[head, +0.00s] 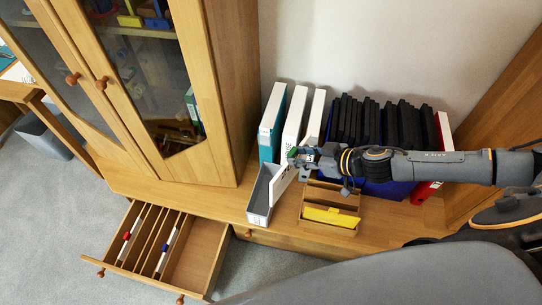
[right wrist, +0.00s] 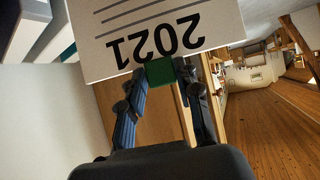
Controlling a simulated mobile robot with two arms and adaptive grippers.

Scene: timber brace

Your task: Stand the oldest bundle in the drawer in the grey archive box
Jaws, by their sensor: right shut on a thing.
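My right gripper (head: 301,157) is shut on a white bundle (head: 282,183) by its green tab. In the right wrist view the bundle (right wrist: 170,30) reads 2021, upside down, with the green tab (right wrist: 161,71) between the fingers. In the head view the bundle hangs at the right side of the grey archive box (head: 258,219); I cannot tell whether its lower end is inside. The open drawer (head: 207,262) holds two bundles between wooden dividers, one with a red tab (head: 126,237) and one with a blue tab (head: 166,249). Their years are unreadable. My left gripper is out of view.
A wooden tray (head: 315,195) with a yellow piece (head: 330,216) stands right of the box. Teal (head: 271,128) and white binders (head: 295,120), black folders (head: 360,125) and a red binder (head: 427,190) line the wall. A glass-doored cabinet (head: 215,90) rises at left.

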